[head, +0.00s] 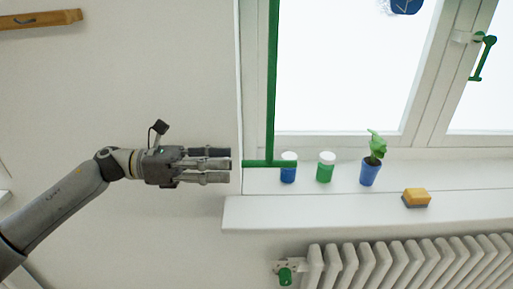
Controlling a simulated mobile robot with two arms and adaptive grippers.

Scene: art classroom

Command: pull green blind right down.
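A green vertical strip (272,80) runs down from the top edge in front of the window. At its lower end a short green horizontal bar (262,163) sticks out to both sides, just above the sill. I take this to be the green blind, seen narrow; its upper part is out of frame. My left gripper (231,165) is at the left, pointing right, with its fingers straight and spaced apart. My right gripper is not in view.
On the white sill (330,208) stand a blue jar (288,174), a green jar (325,172), a potted plant (370,172) and a sponge (416,198). A radiator (400,265) with a green valve (285,276) is below. A green window handle (482,58) is at right.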

